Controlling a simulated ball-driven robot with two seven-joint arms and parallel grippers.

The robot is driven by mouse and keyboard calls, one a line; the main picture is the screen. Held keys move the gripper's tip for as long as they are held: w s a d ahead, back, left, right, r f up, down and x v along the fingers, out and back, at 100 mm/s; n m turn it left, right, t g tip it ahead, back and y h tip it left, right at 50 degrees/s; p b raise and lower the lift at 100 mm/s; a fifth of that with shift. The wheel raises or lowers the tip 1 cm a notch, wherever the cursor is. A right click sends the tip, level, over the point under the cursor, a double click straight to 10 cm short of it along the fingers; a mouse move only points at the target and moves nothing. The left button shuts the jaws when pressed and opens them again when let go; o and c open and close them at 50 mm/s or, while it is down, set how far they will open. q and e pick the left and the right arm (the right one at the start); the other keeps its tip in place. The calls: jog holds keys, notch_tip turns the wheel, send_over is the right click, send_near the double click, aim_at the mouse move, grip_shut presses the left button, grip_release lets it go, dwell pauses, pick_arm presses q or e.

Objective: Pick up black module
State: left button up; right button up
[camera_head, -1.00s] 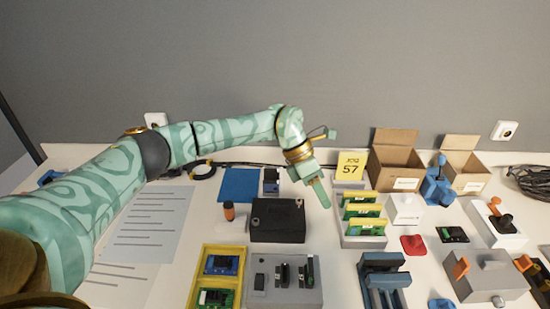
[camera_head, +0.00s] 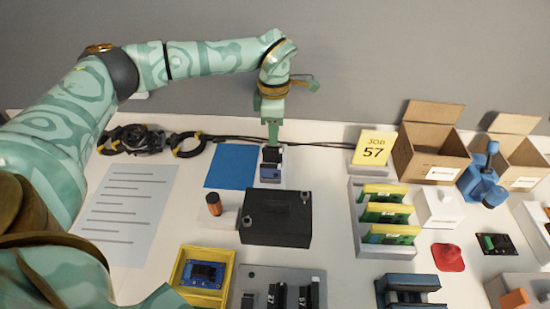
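My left gripper (camera_head: 272,122) reaches in from above at the back of the table, fingers pointing down. Its tip is at the top of a small black module (camera_head: 272,154), which sits on a grey-blue holder (camera_head: 270,174). I cannot tell whether the fingers are around the module or just above it, and their gap does not show. Other black modules, one marked 27 (camera_head: 276,296), stand upright in a grey block (camera_head: 252,273) at the front. A large black box (camera_head: 276,218) lies in the middle. My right gripper is not in view.
A blue mat (camera_head: 231,166) lies left of the holder, with cables (camera_head: 135,141) behind. A yellow JOB 57 sign (camera_head: 374,147), a rack of green boards (camera_head: 365,238) and open cartons (camera_head: 428,148) stand to the right. A yellow tray (camera_head: 203,296) is in front.

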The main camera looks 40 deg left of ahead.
aim_at(272, 149)
pick_arm(q)
jog(key=f+b, duration=0.1)
jog(key=f, duration=0.1)
jog(key=f+b, duration=0.1)
jog(key=f, duration=0.1)
jog(key=f+b, duration=0.1)
jog(key=f, duration=0.1)
jog(key=shift+s+f, duration=0.35)
jog(key=shift+s, duration=0.05)
jog(key=shift+r, duration=0.2)
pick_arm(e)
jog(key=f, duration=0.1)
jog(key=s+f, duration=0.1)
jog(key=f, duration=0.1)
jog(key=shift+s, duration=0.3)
pick_arm(q)
grip_shut()
